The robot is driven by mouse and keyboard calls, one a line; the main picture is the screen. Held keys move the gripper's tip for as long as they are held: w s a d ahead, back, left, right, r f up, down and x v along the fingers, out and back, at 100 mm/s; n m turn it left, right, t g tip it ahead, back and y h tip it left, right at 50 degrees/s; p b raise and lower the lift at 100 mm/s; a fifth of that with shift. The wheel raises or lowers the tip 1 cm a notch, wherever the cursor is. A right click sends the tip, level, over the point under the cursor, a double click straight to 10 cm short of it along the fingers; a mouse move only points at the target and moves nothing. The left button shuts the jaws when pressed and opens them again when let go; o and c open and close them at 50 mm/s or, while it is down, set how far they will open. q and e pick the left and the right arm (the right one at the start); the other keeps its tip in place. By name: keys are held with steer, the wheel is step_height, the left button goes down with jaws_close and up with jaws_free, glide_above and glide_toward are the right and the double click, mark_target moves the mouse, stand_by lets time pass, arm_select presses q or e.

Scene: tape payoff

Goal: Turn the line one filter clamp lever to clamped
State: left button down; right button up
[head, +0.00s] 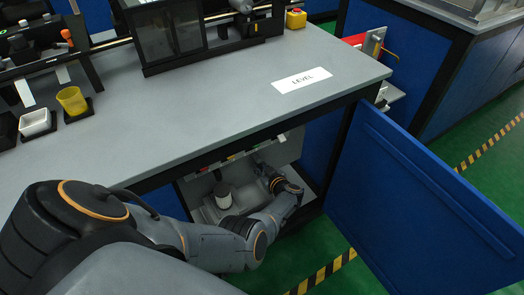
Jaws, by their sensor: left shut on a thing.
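My left arm reaches down from the left into the open cabinet (310,190) under the bench. My left gripper (263,168) is at the back of the cabinet, just below a pale panel (240,152) with small coloured marks. It is shut on a small part there, which looks like the filter clamp lever. The fingers and dim light mostly hide this part, and I cannot tell its angle. A white and dark cylinder (223,198) stands left of the gripper on the cabinet floor. My right gripper is not in view.
The blue cabinet door (425,205) stands open to the right of my arm. The grey bench top (205,110) overhangs the cabinet.

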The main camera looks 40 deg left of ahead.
arm_select(q)
steer(key=shift+s+f+m+g, duration=0.15)
steer(key=shift+s+m+g, duration=0.2)
steer(key=shift+m, duration=0.15)
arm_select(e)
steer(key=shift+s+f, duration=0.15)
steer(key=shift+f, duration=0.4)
arm_select(q)
steer(key=c, duration=1.3)
jaws_free()
